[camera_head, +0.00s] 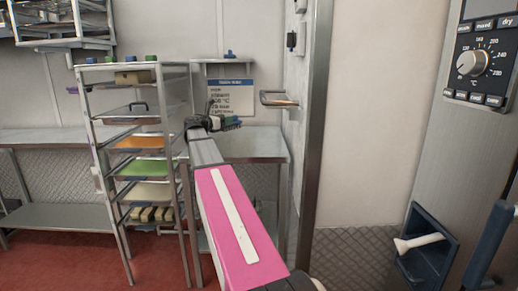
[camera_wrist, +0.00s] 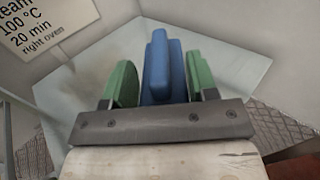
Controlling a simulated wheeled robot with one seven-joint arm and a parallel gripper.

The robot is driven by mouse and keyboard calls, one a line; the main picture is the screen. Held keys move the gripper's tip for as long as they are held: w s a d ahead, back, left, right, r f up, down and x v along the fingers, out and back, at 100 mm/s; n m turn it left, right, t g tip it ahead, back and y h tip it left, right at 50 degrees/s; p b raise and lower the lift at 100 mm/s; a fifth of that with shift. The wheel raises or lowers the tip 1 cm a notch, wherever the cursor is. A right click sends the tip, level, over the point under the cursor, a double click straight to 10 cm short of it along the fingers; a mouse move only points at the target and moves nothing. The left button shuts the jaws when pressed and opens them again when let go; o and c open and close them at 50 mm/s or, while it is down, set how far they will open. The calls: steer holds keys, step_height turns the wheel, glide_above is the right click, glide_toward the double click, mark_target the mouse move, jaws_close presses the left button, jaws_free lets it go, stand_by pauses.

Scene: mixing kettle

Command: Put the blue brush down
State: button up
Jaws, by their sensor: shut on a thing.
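The blue brush (camera_wrist: 163,68) stands between the two green fingers of my gripper (camera_wrist: 161,88) in the wrist view, and the gripper is shut on it. In the head view my gripper (camera_head: 231,122) is small, at the end of my outstretched arm, in front of the wall sign. A bare pale steel table (camera_wrist: 238,62) lies beyond the brush in the wrist view. The same table shows in the head view (camera_head: 265,148). I cannot tell how far the brush is above it.
A rack (camera_head: 92,150) with trays, boards and blocks stands left of my arm. A small wall shelf (camera_head: 215,62) with a blue item is above the table. A metal handle (camera_head: 279,99) juts from the wall on the right. The sign (camera_head: 231,97) hangs behind.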

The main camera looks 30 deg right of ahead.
steer(key=shift+d+r, duration=0.1)
steer(key=shift+d, duration=0.15)
steer(key=s+d+f, duration=0.1)
steer(key=d+f, duration=0.1)
steer(key=d, duration=0.1)
steer(key=s+d+f, duration=0.1)
steer(key=d+f, duration=0.1)
steer(key=d, duration=0.2)
steer(key=s+d+f, duration=0.1)
steer(key=d+f, duration=0.2)
steer(key=d, duration=0.1)
steer(key=shift+s, duration=0.2)
steer(key=shift+f, duration=1.8)
steer(key=shift+f, duration=0.15)
steer(key=o, duration=1.2)
steer(key=shift+f, duration=0.1)
steer(key=v, duration=1)
steer(key=shift+a, duration=0.4)
